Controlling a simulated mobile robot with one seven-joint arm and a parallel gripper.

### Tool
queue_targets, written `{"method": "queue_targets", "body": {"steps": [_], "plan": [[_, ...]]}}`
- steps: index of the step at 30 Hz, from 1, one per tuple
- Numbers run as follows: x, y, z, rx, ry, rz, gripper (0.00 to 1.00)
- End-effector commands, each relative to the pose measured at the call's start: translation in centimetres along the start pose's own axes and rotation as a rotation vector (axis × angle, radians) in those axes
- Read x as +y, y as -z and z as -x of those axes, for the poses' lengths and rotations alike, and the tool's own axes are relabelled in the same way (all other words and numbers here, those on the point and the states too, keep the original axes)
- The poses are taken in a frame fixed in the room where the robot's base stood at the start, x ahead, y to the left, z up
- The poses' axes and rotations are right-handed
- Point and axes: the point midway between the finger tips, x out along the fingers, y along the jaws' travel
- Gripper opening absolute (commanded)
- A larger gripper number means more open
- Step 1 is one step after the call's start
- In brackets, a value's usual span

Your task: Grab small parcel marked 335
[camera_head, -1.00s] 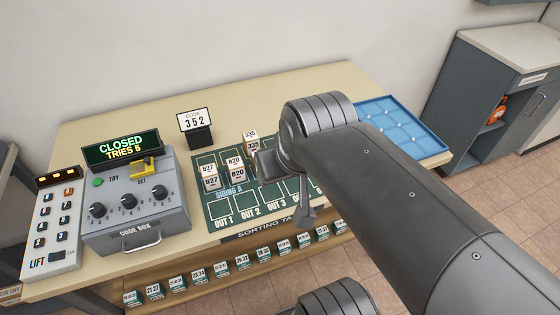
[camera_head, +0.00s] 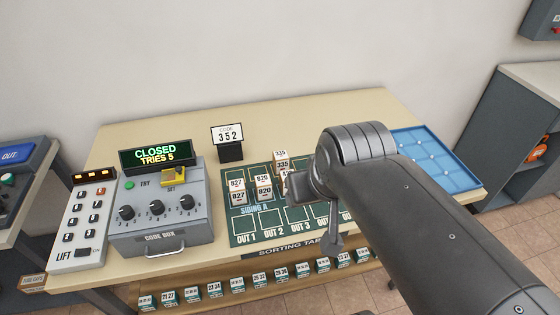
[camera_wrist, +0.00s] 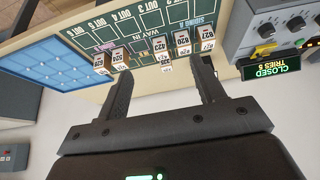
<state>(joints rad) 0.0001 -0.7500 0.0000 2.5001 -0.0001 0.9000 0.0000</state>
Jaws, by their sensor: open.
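The small parcel marked 335 (camera_head: 281,155) stands at the back of the sorting mat (camera_head: 246,226) in the head view; its lower front is partly hidden by my gripper. Parcels marked 827 (camera_head: 237,190) and 820 (camera_head: 263,186) stand in front and to its left. My gripper (camera_head: 312,205) is over the mat's right part, just right of and nearer than the 335 parcel. In the wrist view the gripper (camera_wrist: 160,72) is open and empty.
Two more parcels (camera_wrist: 103,62) show beside the left finger in the wrist view. The code box (camera_head: 160,220) reads CLOSED, TRIES 5. The code sign (camera_head: 228,142) reads 352. The lift keypad (camera_head: 88,220) is at left; a blue tray (camera_head: 436,158) is at right.

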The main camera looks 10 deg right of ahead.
Motion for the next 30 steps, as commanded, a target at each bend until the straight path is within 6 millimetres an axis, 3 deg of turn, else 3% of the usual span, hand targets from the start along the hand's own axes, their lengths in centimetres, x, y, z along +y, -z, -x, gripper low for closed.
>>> {"method": "queue_targets", "body": {"steps": [23,26,30], "plan": [[0.0,0.1,0.0,-0.002,0.000,0.000,0.66],[0.0,0.9,-0.2,-0.015,0.000,0.000,0.66],[0.1,3.4,-0.8,-0.057,0.000,0.000,0.66]]}}
